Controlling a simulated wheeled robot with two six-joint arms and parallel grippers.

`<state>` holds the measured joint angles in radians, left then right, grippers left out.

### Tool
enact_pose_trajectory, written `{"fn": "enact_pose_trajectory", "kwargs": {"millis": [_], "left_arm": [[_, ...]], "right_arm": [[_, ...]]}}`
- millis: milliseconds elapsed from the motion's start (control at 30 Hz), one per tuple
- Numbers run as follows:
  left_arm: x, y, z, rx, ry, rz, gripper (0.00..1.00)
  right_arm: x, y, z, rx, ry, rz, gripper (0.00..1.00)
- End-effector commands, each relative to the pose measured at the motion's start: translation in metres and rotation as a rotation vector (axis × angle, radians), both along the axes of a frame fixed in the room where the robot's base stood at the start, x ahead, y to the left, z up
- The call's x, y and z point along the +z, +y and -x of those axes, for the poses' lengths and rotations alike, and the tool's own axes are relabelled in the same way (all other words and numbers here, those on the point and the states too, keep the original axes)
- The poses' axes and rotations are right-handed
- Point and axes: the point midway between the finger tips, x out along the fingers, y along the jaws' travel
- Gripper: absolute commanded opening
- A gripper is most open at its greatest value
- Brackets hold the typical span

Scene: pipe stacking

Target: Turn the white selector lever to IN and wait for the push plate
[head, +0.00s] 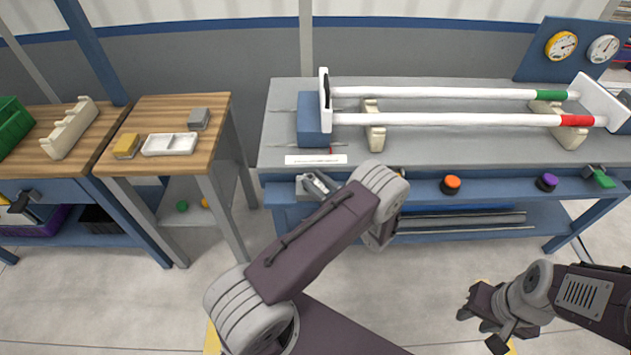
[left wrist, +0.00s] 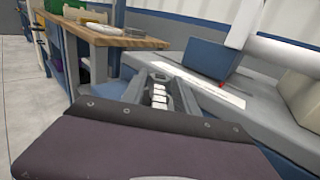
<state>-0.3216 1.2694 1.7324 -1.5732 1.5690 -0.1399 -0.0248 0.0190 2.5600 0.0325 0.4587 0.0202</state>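My left gripper (head: 318,184) is at the front edge of the bench, just below the white label strip (head: 316,160). Its fingers also show in the left wrist view (left wrist: 160,92), with small white pieces between them. I cannot tell whether these are the white selector lever or finger pads, and the lever is not clearly visible. A pale block sits beside the fingertips. An upright white plate (head: 325,100), probably the push plate, stands against a blue box (head: 309,128) at the left ends of two pipes. My right gripper (head: 482,328) is open and empty, low in front of the bench.
The white pipes, one with a green band (head: 550,95) and one with a red band (head: 575,120), lie on cream supports. An orange knob (head: 451,184), purple knob (head: 547,181) and green handle (head: 603,179) line the bench front. A wooden table (head: 215,112) stands left.

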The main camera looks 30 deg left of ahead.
Motion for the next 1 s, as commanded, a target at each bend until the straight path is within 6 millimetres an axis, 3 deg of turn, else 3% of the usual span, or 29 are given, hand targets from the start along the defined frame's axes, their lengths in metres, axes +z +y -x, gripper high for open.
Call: {"fn": "enact_pose_trajectory", "kwargs": {"millis": [67,200,233,1000], "left_arm": [[0.0000,-0.0002,0.0001,0.000,0.000,0.000,0.35],[0.0001,-0.0003,0.0002,0.001,0.000,0.000,0.02],[0.0001,-0.0002,0.0003,0.001,0.000,0.000,0.00],[0.0000,-0.0003,0.0004,0.001,0.000,0.000,0.00]], "right_arm": [[0.0000,0.0000,0.0001,0.000,0.000,0.000,0.35],[0.0000,0.0000,0.0000,0.000,0.000,0.000,0.35],[0.0000,0.0000,0.0000,0.000,0.000,0.000,0.35],[-0.0001,0.0000,0.0000,0.000,0.000,0.000,0.35]]}}
